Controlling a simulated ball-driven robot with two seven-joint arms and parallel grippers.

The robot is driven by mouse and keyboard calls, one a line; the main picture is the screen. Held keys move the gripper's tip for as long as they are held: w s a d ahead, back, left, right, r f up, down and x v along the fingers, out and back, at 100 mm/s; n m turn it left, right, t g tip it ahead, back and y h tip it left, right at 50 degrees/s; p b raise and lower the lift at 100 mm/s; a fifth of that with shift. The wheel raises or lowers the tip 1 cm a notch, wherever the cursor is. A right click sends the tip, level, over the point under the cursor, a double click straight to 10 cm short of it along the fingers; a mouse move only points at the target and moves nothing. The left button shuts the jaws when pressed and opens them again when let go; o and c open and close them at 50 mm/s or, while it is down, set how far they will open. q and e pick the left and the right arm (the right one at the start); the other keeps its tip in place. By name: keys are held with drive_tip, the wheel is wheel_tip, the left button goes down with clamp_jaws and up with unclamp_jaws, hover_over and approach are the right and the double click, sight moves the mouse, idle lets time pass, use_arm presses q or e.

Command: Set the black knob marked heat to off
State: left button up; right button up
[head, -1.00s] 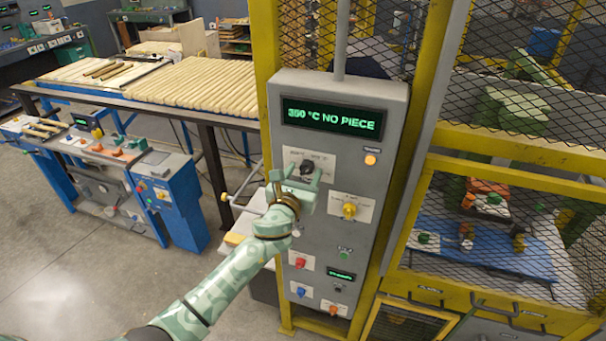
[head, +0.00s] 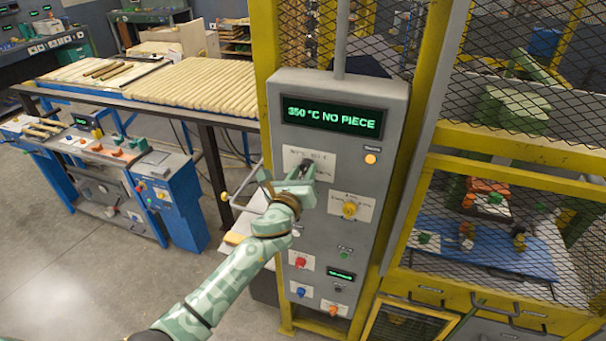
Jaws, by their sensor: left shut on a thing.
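The black knob (head: 306,166) sits on a white label plate (head: 324,160) in the upper left of the grey control panel (head: 385,100). Its lettering is too small to read, and much of the knob is hidden by my gripper. My left gripper (head: 304,174) is at the knob with its jaws shut on it. The display (head: 332,117) above reads "350 °C NO PIECE" in green. My right gripper is not in view.
A yellow knob (head: 349,208) is close to the right of my gripper. An orange lamp (head: 371,158) and several coloured buttons share the panel. Yellow mesh guarding (head: 510,165) stands at the right. A table of wooden rods (head: 195,88) is at the left.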

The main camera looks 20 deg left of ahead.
use_arm(q)
drive_tip(key=n, duration=0.3)
drive_tip(key=shift+n, duration=0.4)
drive_tip(key=n, duration=0.3)
drive_tip(key=shift+a+n+b, duration=0.1)
drive_tip(key=shift+n+b, duration=0.2)
drive_tip(key=n, duration=0.3)
drive_tip(key=shift+n, duration=0.4)
drive_tip(key=n, duration=0.3)
drive_tip(key=shift+n, duration=0.3)
drive_tip(key=n, duration=0.3)
drive_tip(key=shift+f+n+p, duration=0.1)
drive_tip(key=shift+n+p, duration=0.2)
drive_tip(key=shift+p, duration=0.1)
drive_tip(key=n+p, duration=0.1)
drive_tip(key=n, duration=0.6)
drive_tip(key=shift+f+p, duration=0.1)
drive_tip(key=shift+p, duration=0.25)
drive_tip(key=shift+f+n, duration=0.1)
drive_tip(key=shift+n, duration=1.1)
